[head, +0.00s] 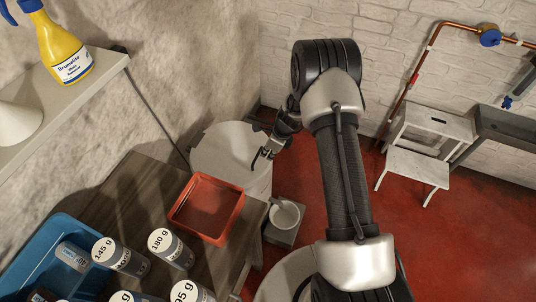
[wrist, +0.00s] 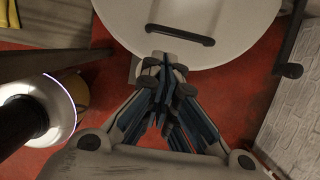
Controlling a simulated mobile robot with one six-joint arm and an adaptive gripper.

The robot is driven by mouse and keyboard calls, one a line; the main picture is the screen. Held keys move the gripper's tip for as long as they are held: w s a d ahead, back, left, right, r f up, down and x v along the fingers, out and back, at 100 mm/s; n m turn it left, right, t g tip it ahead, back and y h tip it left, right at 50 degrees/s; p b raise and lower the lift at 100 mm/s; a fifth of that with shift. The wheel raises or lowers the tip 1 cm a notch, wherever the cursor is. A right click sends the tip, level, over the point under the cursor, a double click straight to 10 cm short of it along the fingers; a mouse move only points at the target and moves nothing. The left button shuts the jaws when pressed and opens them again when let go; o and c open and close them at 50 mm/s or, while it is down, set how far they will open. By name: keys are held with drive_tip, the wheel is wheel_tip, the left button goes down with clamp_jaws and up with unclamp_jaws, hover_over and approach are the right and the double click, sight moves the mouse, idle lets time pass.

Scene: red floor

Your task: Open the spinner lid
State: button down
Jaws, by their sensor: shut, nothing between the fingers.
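The spinner (head: 225,150) is a pale round drum standing on the floor by the wall, beyond the table. Its round white lid (wrist: 215,18) fills the top of the wrist view and lies flat on the drum. A dark bar handle (wrist: 180,35) shows on the lid. My gripper (head: 264,157) is at the right side of the lid in the head view. In the wrist view its fingers (wrist: 165,65) are together and empty, at the lid's near rim, short of the handle. I cannot tell whether they touch the rim.
A wooden table (head: 135,195) holds a red tray (head: 236,225), a blue crate (head: 60,232) and several labelled cylinders. A white bowl (head: 284,214) sits on a low grey stand beside it. A white step stool (head: 415,165) stands at the right. Red floor is clear between.

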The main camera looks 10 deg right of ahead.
sight(259, 167)
drive_tip(key=b+x, duration=0.2)
drive_tip(key=x, duration=0.6)
drive_tip(key=shift+f+b, duration=0.3)
drive_tip(key=shift+b, duration=0.05)
drive_tip(key=shift+r, duration=0.1)
